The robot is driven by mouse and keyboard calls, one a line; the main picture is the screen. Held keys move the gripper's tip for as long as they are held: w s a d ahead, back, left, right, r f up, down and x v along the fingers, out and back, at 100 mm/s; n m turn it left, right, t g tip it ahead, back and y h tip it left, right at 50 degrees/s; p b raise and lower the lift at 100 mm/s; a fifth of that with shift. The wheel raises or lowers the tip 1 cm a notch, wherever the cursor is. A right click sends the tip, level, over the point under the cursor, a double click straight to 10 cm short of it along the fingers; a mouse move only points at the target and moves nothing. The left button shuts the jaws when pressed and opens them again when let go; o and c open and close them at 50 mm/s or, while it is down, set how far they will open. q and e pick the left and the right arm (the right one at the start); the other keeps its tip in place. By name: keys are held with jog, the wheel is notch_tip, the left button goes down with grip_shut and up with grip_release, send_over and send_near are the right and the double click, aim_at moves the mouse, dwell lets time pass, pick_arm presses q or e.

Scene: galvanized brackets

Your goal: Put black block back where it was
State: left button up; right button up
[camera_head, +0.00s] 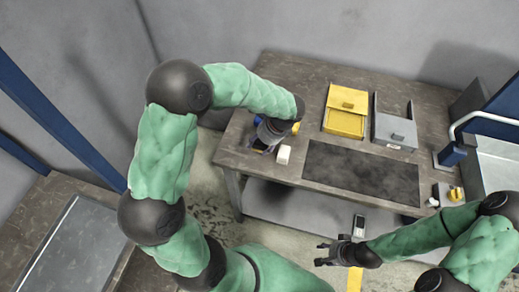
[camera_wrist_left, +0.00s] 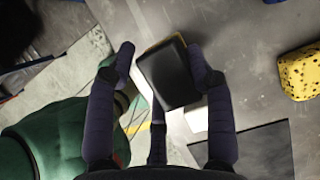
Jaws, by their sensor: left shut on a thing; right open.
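My left gripper (camera_head: 264,146) is over the left end of the workbench (camera_head: 320,75). In the left wrist view my left gripper (camera_wrist_left: 160,72) is shut on the black block (camera_wrist_left: 168,76), a dark box shape with rounded edges, held tilted between the fingers. A thin yellowish edge shows along its top. In the head view the block is mostly hidden by the gripper and arm. My right gripper (camera_head: 332,253) is open and empty, in front of the bench and away from the objects on it.
A white block (camera_head: 284,154) and a speckled yellow block (camera_wrist_left: 300,70) are close to my left gripper. A dark mat (camera_head: 360,172) covers the bench's front middle. A yellow box (camera_head: 346,102) and a grey box (camera_head: 395,131) stand behind it.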

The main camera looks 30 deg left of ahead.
aim_at(260, 147)
pick_arm(q)
jog(key=shift+w+a+f, duration=0.2)
jog(key=shift+f, duration=0.15)
jog(key=shift+w+a+f+b, duration=0.1)
jog(key=shift+f+b, duration=0.3)
jog(key=shift+f, duration=0.5)
jog(key=shift+w+a+f+b, duration=0.1)
jog(key=shift+f+b, duration=0.3)
jog(key=shift+f, duration=0.45)
jog(key=shift+f, duration=0.2)
jog(key=o, duration=1)
jog(key=shift+r, duration=0.1)
jog(key=shift+d+r, duration=0.1)
jog(key=shift+r, duration=0.2)
jog(key=p+v, duration=0.3)
jog(key=v, duration=0.8)
jog(key=shift+r+p, duration=0.3)
